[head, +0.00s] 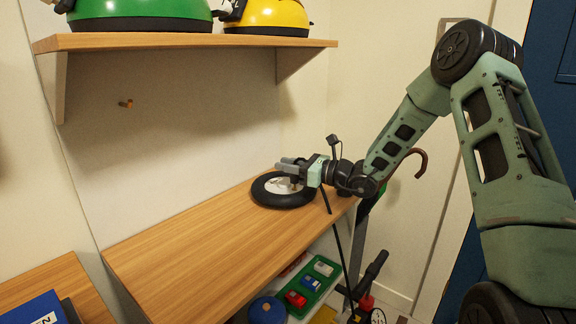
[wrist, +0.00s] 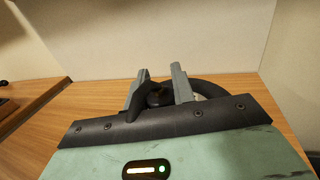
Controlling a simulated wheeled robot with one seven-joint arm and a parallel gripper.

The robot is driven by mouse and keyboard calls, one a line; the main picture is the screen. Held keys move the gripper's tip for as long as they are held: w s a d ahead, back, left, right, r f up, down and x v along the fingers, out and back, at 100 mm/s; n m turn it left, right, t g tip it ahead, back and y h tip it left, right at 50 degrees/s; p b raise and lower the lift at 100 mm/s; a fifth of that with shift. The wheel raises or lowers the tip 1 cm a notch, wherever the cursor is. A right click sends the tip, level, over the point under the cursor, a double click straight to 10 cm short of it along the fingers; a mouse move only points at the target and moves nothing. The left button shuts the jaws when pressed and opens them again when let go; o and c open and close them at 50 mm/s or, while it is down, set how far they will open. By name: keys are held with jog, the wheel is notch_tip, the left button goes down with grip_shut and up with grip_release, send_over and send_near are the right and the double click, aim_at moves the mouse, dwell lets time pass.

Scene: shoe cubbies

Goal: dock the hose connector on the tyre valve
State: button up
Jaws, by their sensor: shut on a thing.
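A black tyre with a pale hub (head: 268,202) lies flat on the wooden bench near its far right end. My gripper (head: 284,165) is over the tyre, reaching in from the right. In the wrist view its two grey fingers (wrist: 160,90) are closed on a dark hose connector (wrist: 157,97). Part of the tyre (wrist: 208,88) shows behind the fingers there. A black hose (head: 338,232) hangs near the bench's front edge below my wrist. I cannot make out the tyre valve, or whether the connector touches it.
A floor pump (head: 366,285) stands below the bench's right end. A green tray (head: 313,285) with toy cars is underneath. The bench's left part is clear.

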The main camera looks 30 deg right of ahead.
jog(key=shift+f+b, duration=0.45)
jog(key=shift+f, duration=0.3)
jog(key=o, duration=0.7)
jog(key=shift+p+v, duration=1.25)
jog(key=shift+v, duration=4.3)
jog(key=shift+a, duration=0.1)
